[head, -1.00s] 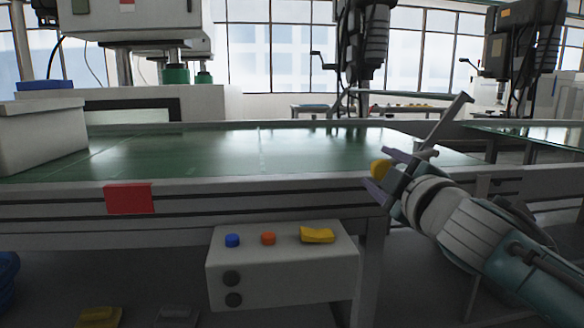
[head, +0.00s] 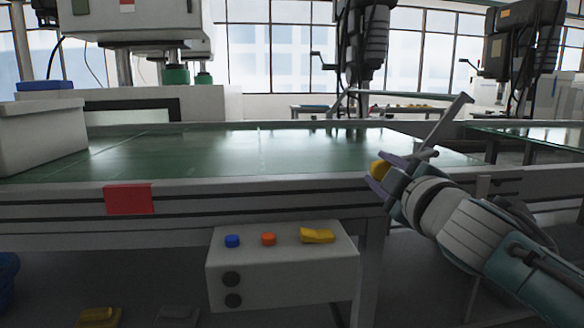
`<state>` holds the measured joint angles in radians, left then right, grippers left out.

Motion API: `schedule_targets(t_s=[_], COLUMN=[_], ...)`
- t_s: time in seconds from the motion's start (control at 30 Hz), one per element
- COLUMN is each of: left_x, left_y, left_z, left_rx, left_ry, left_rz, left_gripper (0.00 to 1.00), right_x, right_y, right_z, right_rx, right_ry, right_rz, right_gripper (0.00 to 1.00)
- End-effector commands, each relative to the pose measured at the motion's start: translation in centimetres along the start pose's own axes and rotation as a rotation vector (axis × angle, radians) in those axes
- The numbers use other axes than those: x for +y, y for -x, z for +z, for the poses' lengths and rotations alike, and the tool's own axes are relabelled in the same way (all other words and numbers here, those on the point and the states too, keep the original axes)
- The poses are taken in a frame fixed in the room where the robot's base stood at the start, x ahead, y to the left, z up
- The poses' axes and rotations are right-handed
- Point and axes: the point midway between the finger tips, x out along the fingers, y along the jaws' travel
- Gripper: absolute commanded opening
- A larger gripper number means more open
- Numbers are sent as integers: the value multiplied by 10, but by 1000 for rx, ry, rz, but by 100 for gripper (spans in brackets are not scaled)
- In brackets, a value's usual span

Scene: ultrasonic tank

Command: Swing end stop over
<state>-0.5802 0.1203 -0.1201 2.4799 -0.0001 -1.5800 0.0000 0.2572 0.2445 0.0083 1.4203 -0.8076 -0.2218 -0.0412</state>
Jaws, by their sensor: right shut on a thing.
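The end stop shows as a grey bar (head: 447,121) that slants up to the right at the right end of the green conveyor belt (head: 240,150). My left gripper does not show.
A grey control box (head: 283,280) with blue, orange and yellow controls hangs below the conveyor's front rail (head: 250,203). A red plate (head: 129,199) is on the rail. A pale bin (head: 40,137) stands at the belt's left. The belt's middle is clear.

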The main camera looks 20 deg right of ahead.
Motion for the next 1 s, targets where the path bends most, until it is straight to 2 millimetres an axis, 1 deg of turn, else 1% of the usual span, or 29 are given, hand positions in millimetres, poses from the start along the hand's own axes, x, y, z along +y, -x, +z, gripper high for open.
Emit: schedule_targets(t_s=[0.67, 0.87, 1.0], left_x=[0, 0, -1], left_y=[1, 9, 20], left_z=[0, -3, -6], left_rx=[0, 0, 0], left_ry=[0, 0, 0], left_rz=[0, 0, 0], left_gripper=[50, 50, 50], right_x=[1, 8, 18], right_y=[0, 0, 0], right_z=[-1, -6, -12], right_rx=[0, 0, 1], right_ry=[-8, -66, -151], right_rz=[0, 0, 0], right_gripper=[0, 0, 0])
